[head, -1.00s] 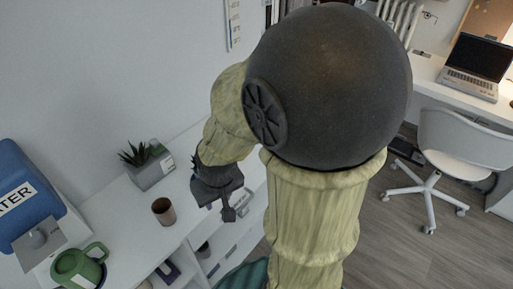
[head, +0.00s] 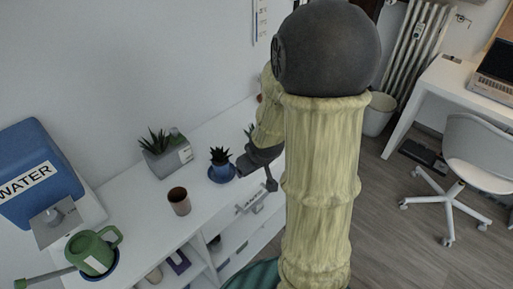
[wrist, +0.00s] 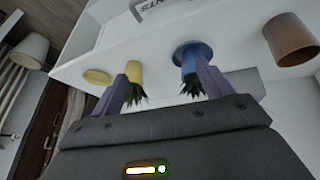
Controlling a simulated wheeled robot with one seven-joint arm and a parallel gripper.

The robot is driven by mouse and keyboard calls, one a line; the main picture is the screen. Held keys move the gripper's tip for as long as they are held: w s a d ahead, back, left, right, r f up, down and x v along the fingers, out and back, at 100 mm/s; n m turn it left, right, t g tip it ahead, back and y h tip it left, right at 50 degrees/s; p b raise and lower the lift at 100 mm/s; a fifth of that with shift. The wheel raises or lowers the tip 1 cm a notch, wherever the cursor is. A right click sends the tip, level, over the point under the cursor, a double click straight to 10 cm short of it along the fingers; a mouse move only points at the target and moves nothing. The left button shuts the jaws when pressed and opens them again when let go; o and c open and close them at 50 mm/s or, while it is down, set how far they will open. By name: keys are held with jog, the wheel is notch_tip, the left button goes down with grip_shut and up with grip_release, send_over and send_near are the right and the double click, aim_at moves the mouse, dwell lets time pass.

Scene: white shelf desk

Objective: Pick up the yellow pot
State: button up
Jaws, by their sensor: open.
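The yellow pot (wrist: 135,70), with a green plant in it, stands on the white shelf top. The wrist view shows it upside down, at the inner side of the left finger, which partly covers it. A yellow saucer-like disc (wrist: 97,76) shows on the finger's other side; I cannot tell whether it is under the pot. My gripper (wrist: 162,72) is open and nothing is held between its fingers. In the head view my gripper (head: 266,178) is beside the blue pot, and the yellow pot is not clearly seen behind my arm.
A blue potted plant (head: 221,170) on a blue saucer is close by, near the right finger in the wrist view. A brown cup (head: 179,202), grey planter (head: 170,158), green watering can (head: 92,252) and blue water container (head: 38,172) stand farther left.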

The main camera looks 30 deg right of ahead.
jog(key=w+d+f+n+t+y+b, duration=0.25)
jog(key=w+d+f+t, duration=0.3)
jog(key=d+f, duration=0.45)
jog(key=shift+s+d+t+y+b, duration=1.3)
jog(key=shift+s+d+t+y, duration=0.8)
jog(key=shift+d+t, duration=0.9)
jog(key=x, duration=1.2)
jog(key=shift+r+p, duration=0.15)
jog(key=shift+p, duration=0.25)
jog(key=shift+f+x, duration=0.15)
jog(key=shift+x, duration=1.15)
jog(key=shift+f+x, duration=0.1)
jog(key=shift+x, duration=1.25)
jog(key=shift+s+a, duration=0.1)
